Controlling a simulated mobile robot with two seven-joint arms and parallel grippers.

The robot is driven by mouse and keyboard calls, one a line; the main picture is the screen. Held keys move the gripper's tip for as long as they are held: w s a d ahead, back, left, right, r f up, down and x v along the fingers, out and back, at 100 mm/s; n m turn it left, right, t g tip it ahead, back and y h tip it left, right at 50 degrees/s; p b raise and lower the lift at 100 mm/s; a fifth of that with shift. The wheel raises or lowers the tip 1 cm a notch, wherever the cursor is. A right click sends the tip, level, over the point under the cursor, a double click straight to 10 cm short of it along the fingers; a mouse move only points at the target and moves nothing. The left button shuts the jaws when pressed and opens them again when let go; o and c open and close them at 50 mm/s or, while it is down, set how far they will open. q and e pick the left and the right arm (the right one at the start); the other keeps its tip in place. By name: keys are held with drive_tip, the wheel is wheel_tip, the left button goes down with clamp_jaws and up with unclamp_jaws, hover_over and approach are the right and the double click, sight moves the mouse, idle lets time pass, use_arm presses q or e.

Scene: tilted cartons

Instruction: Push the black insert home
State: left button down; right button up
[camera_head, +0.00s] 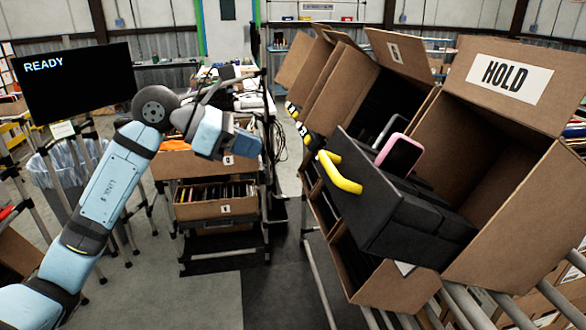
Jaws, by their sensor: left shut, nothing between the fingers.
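The black insert (405,222) is a dark tray with a yellow handle (338,172) on its left end. It juts out to the left from the mouth of the tilted carton marked HOLD (545,190). A pink-edged device (399,153) and a grey one (390,130) stand up at its top. How deep the insert reaches inside is hard to tell. My left gripper (246,142) is shut and empty, in the air left of the insert and clear of the handle. Its fingertips are hard to make out. My right gripper is out of view.
More tilted open cartons (340,95) stand in a row behind. Metal rollers (480,305) run below the HOLD carton. A cart with file boxes (217,205) stands behind my left gripper. A READY screen (75,80) is at the left. Open floor lies between cart and cartons.

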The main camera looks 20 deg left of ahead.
sight(323, 174)
use_arm(q)
drive_tip(key=p+x, duration=0.2)
drive_tip(key=x, duration=1.1)
drive_tip(key=shift+w+d+f, duration=0.1)
drive_tip(key=shift+d, duration=0.1)
drive_tip(key=shift+w+d+f, duration=0.1)
drive_tip(key=shift+f, duration=0.05)
drive_tip(key=b+x, duration=0.3)
drive_tip(key=x, duration=0.5)
drive_tip(key=shift+w+d+f, duration=0.1)
drive_tip(key=shift+d+f, duration=0.1)
drive_tip(key=b+x, duration=0.1)
drive_tip(key=x, duration=0.4)
drive_tip(key=shift+r, duration=0.1)
drive_tip(key=shift+w+d, duration=0.15)
drive_tip(key=shift+d, duration=0.15)
drive_tip(key=shift+a, duration=0.1)
